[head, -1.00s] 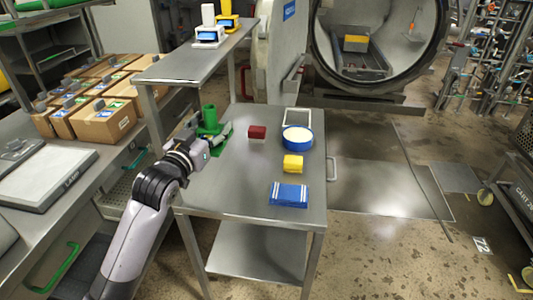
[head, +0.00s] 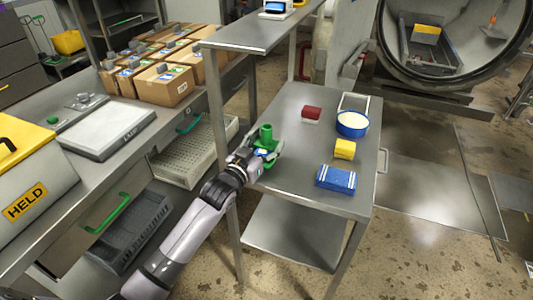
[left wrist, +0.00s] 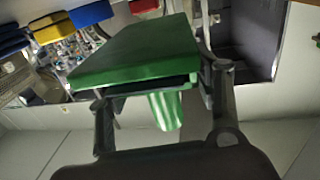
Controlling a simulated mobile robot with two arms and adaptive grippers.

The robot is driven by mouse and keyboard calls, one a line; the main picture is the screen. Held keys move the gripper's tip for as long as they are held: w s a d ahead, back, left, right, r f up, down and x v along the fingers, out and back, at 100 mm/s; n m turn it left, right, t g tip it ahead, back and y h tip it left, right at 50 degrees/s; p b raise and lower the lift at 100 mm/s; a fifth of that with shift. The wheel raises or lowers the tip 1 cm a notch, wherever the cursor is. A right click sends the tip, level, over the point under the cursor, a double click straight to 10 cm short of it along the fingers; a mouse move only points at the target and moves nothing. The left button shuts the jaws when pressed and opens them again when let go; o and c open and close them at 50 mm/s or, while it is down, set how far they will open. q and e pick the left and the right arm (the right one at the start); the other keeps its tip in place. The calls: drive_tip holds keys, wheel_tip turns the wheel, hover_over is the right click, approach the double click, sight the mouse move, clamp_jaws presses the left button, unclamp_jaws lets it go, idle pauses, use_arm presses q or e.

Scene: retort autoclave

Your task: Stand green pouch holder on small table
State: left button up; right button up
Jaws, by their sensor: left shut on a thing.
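The green pouch holder (head: 266,134) is a green piece with an upright tube-like part and a flat part. My left gripper (head: 262,158) is shut on it at the left edge of the small steel table (head: 300,185). In the left wrist view the holder's flat green face (left wrist: 140,55) fills the space between the fingers (left wrist: 160,105), with a green rounded part below it. I cannot tell whether the holder touches the tabletop. My right gripper is not in view.
The table carries a red block (head: 311,113), a blue round tub (head: 352,123), a yellow block (head: 345,149) and a blue-white pack (head: 336,178). A raised steel shelf (head: 255,32) stands behind. The tabletop's near left part is bare.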

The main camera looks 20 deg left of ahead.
sight(266, 153)
use_arm(q)
wheel_tip(266, 153, down, 4)
drive_tip(key=shift+r, duration=0.1)
drive_tip(key=o, duration=0.9)
drive_tip(key=shift+f, duration=0.2)
drive_tip(key=o, duration=0.5)
